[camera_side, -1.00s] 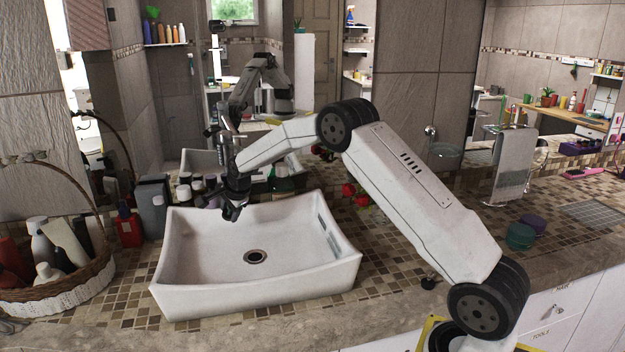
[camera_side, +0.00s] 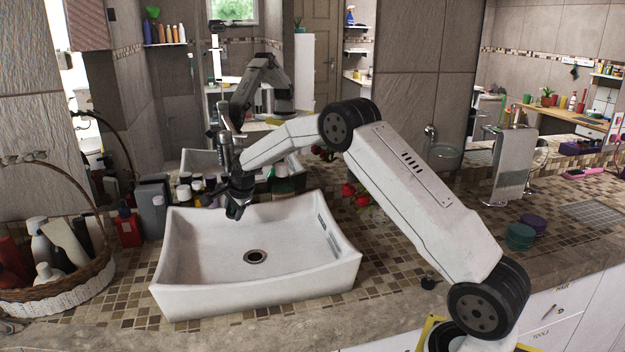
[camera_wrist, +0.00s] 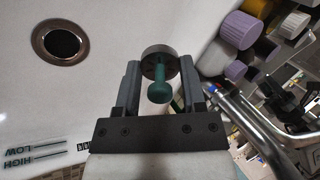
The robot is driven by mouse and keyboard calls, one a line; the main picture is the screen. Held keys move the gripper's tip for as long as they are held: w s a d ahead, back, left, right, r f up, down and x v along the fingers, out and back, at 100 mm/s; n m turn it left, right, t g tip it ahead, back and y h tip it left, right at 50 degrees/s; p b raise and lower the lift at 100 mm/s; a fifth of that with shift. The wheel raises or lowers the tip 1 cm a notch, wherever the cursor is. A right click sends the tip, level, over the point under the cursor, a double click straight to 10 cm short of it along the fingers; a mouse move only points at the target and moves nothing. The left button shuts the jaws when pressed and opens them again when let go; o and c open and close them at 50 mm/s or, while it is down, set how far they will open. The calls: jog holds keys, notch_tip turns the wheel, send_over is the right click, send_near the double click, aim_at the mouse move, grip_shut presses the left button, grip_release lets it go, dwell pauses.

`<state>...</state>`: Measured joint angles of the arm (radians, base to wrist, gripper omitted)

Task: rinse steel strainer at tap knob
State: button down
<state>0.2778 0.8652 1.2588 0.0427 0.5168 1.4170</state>
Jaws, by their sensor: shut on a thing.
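The steel strainer (camera_wrist: 158,60) shows in the wrist view as a grey round disc with a green knobbed stem. My gripper (camera_side: 235,203) is shut on it, with one finger on each side. In the side view my gripper is over the back part of the white basin (camera_side: 195,291), and the strainer is hard to make out there. The metal tap (camera_side: 224,143) stands at the basin's back, close beside my gripper. Its chrome tubes (camera_wrist: 254,122) pass right of my gripper in the wrist view. I cannot clearly pick out its knob.
The dark drain (camera_side: 254,257) is open to view in the basin floor. Several bottles with purple, white and green caps (camera_wrist: 240,29) crowd behind the basin. A wicker basket (camera_side: 62,296) of bottles stands at left. Red flowers (camera_side: 349,190) are at the basin's back right.

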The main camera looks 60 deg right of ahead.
jog(key=shift+w+a, duration=0.15)
jog(key=shift+a, duration=0.4)
dwell(0.4)
jog(key=s+a, duration=0.2)
jog(key=s, duration=0.5)
jog(key=shift+s, duration=0.4)
dwell(0.5)
dwell(0.9)
dwell(0.5)
jog(key=s+a+r, duration=0.1)
jog(key=s+r, duration=0.3)
jog(key=s, duration=0.1)
dwell(0.6)
jog(key=shift+s+f+n, duration=0.15)
jog(key=shift+n, duration=0.15)
dwell(0.6)
